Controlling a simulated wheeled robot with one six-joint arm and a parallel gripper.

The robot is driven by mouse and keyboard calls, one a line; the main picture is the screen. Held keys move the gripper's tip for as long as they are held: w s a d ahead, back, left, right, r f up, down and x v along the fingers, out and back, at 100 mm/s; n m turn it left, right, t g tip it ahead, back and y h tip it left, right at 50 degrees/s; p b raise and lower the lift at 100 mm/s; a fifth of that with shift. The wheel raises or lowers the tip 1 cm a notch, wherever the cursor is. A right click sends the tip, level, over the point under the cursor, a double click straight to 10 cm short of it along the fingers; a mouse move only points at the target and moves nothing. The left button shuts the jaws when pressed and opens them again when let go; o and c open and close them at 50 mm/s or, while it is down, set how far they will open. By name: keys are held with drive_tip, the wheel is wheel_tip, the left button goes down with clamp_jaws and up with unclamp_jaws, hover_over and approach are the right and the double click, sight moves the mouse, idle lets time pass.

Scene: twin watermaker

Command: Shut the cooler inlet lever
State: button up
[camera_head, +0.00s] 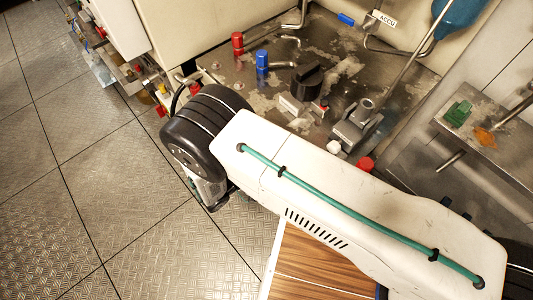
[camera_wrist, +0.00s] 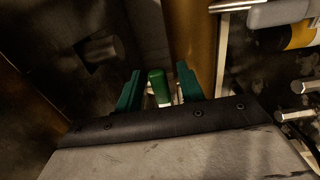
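In the wrist view, a green handle (camera_wrist: 157,88) stands between the two teal fingers of my gripper (camera_wrist: 158,72). It may be the cooler inlet lever, but I see no label on it. The fingers are apart, one on each side of the handle, with gaps showing. Whether either finger touches it is hard to tell in the dark. The handle's lower end is hidden behind the dark edge of my gripper. In the head view, my white arm crosses the picture, and neither the fingers nor this handle can be made out there.
In the wrist view, a brown upright panel (camera_wrist: 184,35) stands just beyond the fingers, with metal pipes and a yellow-banded part (camera_wrist: 302,36) at right. In the head view, red (camera_head: 237,42) and blue (camera_head: 262,62) fittings and a black knob (camera_head: 307,79) crowd the metal deck.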

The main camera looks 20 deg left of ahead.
drive_tip(key=v, duration=0.6)
drive_tip(key=shift+s+a, duration=0.1)
drive_tip(key=shift+s, duration=0.05)
idle(0.3)
